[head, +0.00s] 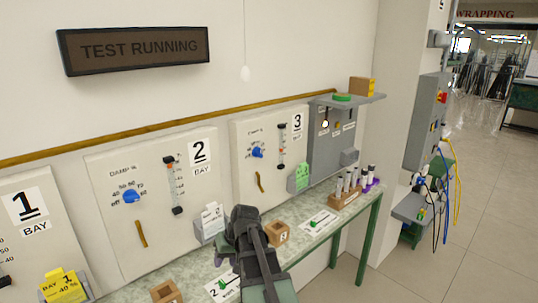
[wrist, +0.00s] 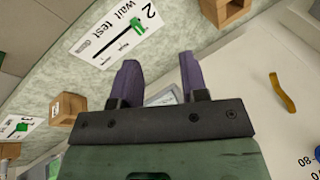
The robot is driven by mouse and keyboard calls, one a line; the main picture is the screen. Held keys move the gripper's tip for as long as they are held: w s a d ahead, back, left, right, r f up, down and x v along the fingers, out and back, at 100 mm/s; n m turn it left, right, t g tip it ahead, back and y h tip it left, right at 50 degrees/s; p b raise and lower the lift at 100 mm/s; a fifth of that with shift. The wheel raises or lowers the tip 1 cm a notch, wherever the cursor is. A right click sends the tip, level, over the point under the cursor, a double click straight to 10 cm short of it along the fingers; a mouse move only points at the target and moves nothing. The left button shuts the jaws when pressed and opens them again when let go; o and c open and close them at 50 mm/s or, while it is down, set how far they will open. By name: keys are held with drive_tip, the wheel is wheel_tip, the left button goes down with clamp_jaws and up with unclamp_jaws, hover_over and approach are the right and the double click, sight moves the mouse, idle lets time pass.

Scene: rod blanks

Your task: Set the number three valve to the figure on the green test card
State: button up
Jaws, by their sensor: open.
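The number three panel (head: 241,185) stands on the wall side of the bench, marked 3 BAY. It carries a blue knob (head: 257,152) on a small scale, a clear upright gauge (head: 281,146) and a yellow handle (head: 260,182). The knob's setting is too small to read. A green card (head: 299,177) stands in a holder at the panel's lower right; its figure is not legible to me. My gripper (wrist: 158,78) is open over the bench in the wrist view, with nothing seen held between its purple fingers. In the head view my dark wrist stands in front of the bench, left of and below panel three.
Panel two (head: 110,190) has its own blue knob (head: 131,196) and a white card (head: 210,219). A yellow card (head: 64,286) stands at bay one. Wooden boxes (head: 277,233), bench cards (head: 318,222) and a rack of rods (head: 345,199) occupy the bench. A shelf (head: 345,101) juts out at right.

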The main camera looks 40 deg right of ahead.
drive_tip(key=w+d+r+t, duration=0.2)
drive_tip(key=d, duration=0.4)
drive_tip(key=w+d+r+t, duration=0.2)
drive_tip(key=d, duration=0.4)
drive_tip(key=n+t+h+p, duration=0.1)
drive_tip(key=n+t+h, duration=0.3)
drive_tip(key=n+t, duration=0.55)
approach(261, 153)
drive_tip(key=shift+m+t, duration=0.65)
drive_tip(key=shift+m, duration=0.2)
drive_tip(key=w, duration=0.3)
drive_tip(key=w+f, duration=0.1)
drive_tip(key=w, duration=0.5)
drive_tip(key=shift+d+f, duration=0.15)
drive_tip(key=shift+d, duration=0.2)
clamp_jaws()
